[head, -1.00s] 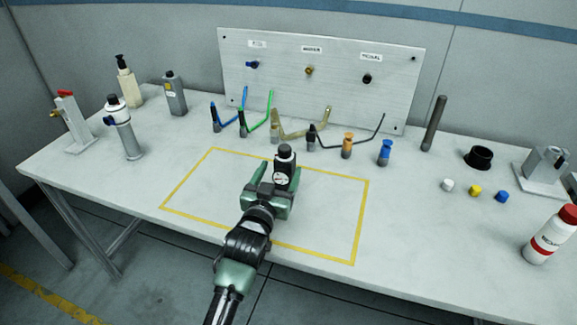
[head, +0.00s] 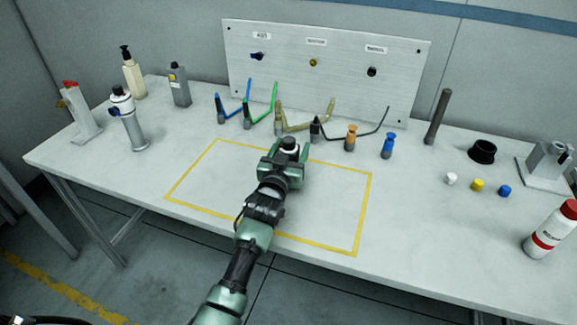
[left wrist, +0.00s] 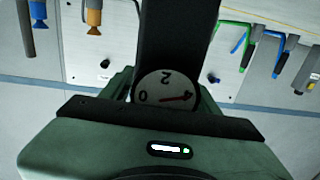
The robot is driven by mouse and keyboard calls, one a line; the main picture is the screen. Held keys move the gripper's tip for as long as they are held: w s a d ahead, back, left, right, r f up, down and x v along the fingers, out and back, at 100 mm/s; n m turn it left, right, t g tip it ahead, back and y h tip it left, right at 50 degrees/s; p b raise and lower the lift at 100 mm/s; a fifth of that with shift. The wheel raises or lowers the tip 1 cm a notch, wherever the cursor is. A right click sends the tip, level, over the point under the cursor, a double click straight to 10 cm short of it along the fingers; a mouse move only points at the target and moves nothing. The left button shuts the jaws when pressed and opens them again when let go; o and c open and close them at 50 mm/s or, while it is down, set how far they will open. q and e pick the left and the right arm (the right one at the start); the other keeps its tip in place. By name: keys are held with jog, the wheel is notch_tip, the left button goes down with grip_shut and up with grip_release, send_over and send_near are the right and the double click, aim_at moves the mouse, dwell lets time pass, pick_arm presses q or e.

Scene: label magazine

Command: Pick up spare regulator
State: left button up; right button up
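A grey-white regulator-like unit (head: 127,120) stands at the left. Hoses (head: 245,105) and several fittings line the panel (head: 325,75). Small caps (head: 477,185) and a red-capped bottle (head: 553,230) are at the right.

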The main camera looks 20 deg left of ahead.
pick_arm(q)
grip_shut()
jog(key=shift+r, duration=0.1)
